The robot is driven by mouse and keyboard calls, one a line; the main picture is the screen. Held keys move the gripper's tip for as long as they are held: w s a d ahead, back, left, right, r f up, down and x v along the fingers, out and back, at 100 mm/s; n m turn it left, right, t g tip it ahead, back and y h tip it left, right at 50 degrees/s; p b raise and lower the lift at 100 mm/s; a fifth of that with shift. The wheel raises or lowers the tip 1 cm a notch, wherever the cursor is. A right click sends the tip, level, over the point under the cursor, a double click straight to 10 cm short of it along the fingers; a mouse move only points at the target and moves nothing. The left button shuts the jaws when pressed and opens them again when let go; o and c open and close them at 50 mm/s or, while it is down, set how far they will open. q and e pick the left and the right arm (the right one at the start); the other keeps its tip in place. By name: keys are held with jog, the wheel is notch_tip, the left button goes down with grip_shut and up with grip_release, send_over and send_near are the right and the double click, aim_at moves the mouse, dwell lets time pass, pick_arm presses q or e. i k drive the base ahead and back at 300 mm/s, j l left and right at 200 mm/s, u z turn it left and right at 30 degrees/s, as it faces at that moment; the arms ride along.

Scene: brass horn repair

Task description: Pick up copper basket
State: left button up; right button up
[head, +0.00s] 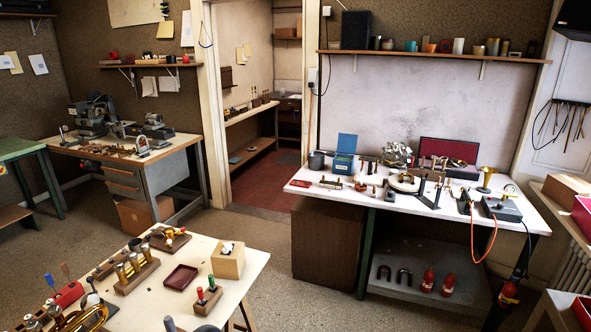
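I cannot clearly pick out a copper basket in the head view. A small copper-brown item (361,186) lies near the front left of the white-topped workbench (450,206), too small to tell whether it is a basket. Neither of my grippers is in view.
A near table (205,262) at lower left holds a brass horn (80,318), a dark red tray (181,277), a wooden box (228,262) and tool racks. A machine bench (170,158) stands at back left. Open floor lies between the tables, with a doorway behind.

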aim_at(356, 187)
jog(key=i+l+u, duration=0.25)
jog(key=i+l, duration=0.6)
jog(key=i+l+u, duration=0.3)
jog(key=i+l, duration=0.65)
jog(key=l, duration=0.15)
